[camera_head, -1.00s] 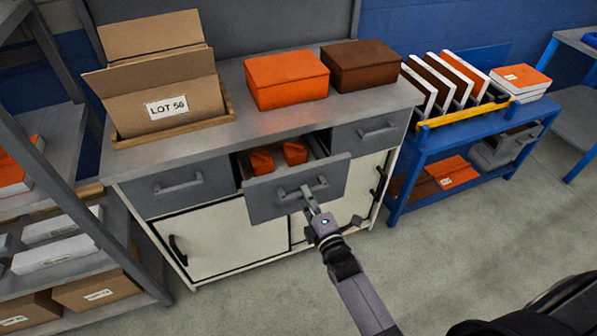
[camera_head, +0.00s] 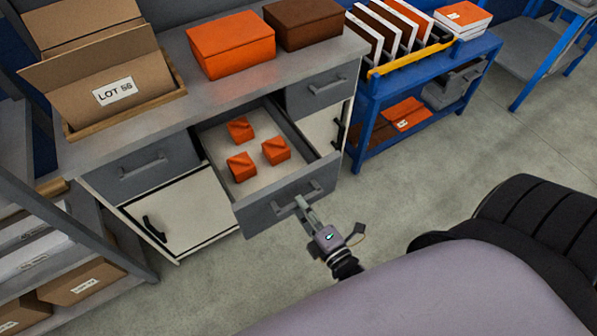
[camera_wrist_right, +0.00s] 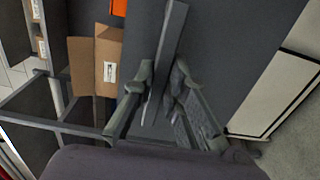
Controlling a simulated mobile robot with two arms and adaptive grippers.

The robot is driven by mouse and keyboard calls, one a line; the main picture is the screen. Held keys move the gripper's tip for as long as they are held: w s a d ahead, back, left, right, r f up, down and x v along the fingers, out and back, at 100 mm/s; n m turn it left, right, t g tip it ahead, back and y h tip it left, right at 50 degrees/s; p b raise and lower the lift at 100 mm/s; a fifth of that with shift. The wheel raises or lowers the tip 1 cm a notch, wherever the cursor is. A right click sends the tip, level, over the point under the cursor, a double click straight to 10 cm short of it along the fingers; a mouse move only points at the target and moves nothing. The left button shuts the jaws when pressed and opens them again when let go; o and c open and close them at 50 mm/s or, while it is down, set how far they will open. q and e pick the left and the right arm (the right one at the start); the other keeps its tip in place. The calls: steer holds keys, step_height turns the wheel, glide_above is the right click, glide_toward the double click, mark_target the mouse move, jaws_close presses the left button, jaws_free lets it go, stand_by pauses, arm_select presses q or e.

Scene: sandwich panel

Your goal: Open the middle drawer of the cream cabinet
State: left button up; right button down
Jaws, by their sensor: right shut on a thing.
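The cream cabinet (camera_head: 192,212) has a grey top and a row of grey drawers. Its middle drawer (camera_head: 262,208) is pulled well out, with several small orange blocks (camera_head: 275,151) inside. My right gripper (camera_head: 303,205) is at the drawer's front, shut on its bar handle (camera_head: 316,187). The right wrist view shows the handle (camera_wrist_right: 168,55) between the gripper's fingers (camera_wrist_right: 160,95), with the grey drawer front behind it. My left gripper is not in view.
The left drawer (camera_head: 150,168) and right drawer (camera_head: 322,88) are shut. An orange box (camera_head: 231,45), a brown box (camera_head: 303,22) and an open LOT 56 carton (camera_head: 105,90) stand on top. A blue cart (camera_head: 372,120) stands to the right. Floor in front is clear.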

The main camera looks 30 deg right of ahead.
stand_by(0.3)
steer(key=c, duration=1.6)
jaws_free()
steer(key=s, duration=1.2)
steer(key=shift+d, duration=0.2)
